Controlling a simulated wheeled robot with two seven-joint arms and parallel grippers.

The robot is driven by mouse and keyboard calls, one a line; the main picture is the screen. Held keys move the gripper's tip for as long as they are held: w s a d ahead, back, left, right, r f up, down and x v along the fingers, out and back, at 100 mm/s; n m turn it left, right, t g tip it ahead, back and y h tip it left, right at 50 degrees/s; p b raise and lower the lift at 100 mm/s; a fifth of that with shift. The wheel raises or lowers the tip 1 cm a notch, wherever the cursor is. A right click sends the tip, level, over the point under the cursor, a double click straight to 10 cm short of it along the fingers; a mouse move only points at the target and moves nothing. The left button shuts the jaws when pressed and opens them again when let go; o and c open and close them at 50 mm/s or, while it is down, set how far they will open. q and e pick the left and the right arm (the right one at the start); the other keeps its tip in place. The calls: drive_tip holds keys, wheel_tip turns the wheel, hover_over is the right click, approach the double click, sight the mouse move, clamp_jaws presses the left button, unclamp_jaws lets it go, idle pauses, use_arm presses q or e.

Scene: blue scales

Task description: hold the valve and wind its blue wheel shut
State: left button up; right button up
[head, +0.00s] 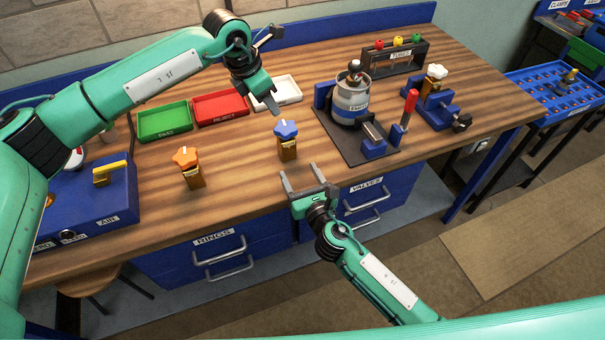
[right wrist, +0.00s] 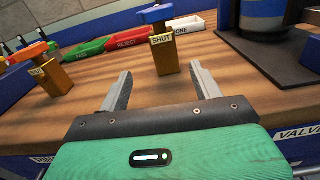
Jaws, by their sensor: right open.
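The valve with the blue wheel (head: 286,129) stands upright on the wooden bench, its brass body (head: 287,152) below the wheel. In the right wrist view the blue wheel (right wrist: 156,12) sits above the brass body (right wrist: 166,58), which bears a SHUT label. My right gripper (head: 303,181) is open and empty at the bench's front edge, just in front of the valve. In the right wrist view its fingers (right wrist: 160,70) point toward the valve, which stands between and beyond their tips. My left gripper (head: 267,98) hangs above and behind the valve, apart from it; its finger gap is hard to see.
A valve with an orange wheel (head: 187,159) stands to the left. Green (head: 165,136), red (head: 221,120) and white (head: 290,101) trays lie behind. A dark plate (head: 352,150) with a canister and clamp is at right. Bare wood surrounds the blue-wheeled valve.

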sight(284, 139)
drive_tip(key=shift+w+d, duration=0.2)
drive_tip(key=shift+w, duration=0.3)
drive_tip(key=x, duration=1.3)
drive_tip(key=shift+a+f, duration=0.1)
